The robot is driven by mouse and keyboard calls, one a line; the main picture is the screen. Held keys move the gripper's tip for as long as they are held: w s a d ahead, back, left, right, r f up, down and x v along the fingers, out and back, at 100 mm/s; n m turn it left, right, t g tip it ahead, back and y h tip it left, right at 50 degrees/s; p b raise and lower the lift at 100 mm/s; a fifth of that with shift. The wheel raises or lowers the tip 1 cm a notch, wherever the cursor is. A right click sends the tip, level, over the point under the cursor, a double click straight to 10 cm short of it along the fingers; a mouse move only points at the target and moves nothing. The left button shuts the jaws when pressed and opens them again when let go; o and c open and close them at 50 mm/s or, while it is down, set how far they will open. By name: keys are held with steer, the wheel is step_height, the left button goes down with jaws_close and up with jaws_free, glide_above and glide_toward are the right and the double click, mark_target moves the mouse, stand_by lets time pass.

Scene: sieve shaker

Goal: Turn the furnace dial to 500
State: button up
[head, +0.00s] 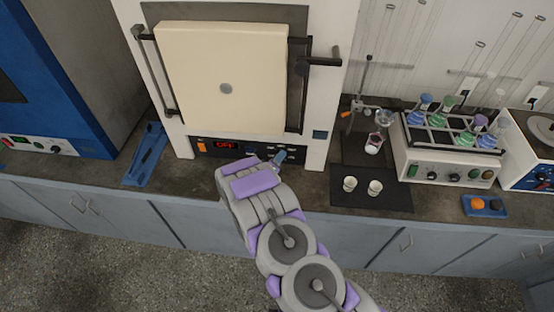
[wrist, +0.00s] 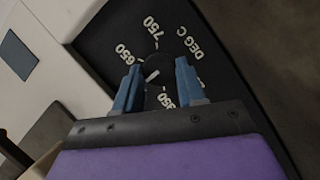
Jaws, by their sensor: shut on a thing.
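The furnace (head: 226,88) stands at the back centre, with a dark control panel along its base. Its red display (head: 225,146) appears to read "OFF". In the wrist view, the black furnace dial (wrist: 156,64) sits on the panel, ringed by white marks including 650 and 750, with "DEG C" to the right. A short white pointer line shows on the dial, lying diagonally. My gripper (wrist: 156,76) has its blue fingers on either side of the dial and is shut on it. In the head view, my gripper (head: 279,157) is at the panel's right part and hides the dial.
A blue tray (head: 146,154) lies left of the furnace. A black mat (head: 372,199) with two small white cups lies to the right, beside a flask rack unit (head: 447,170). A blue cabinet (head: 66,80) stands at far left. Floor is clear in front.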

steer(key=o, duration=0.8)
steer(key=shift+s+d+f, duration=0.1)
steer(key=shift+f, duration=0.25)
steer(key=shift+o, duration=1.3)
steer(key=shift+r, duration=0.2)
steer(key=p+v, duration=0.1)
steer(key=v, duration=1.6)
steer(key=shift+s+f, duration=0.1)
steer(key=shift+s, duration=0.05)
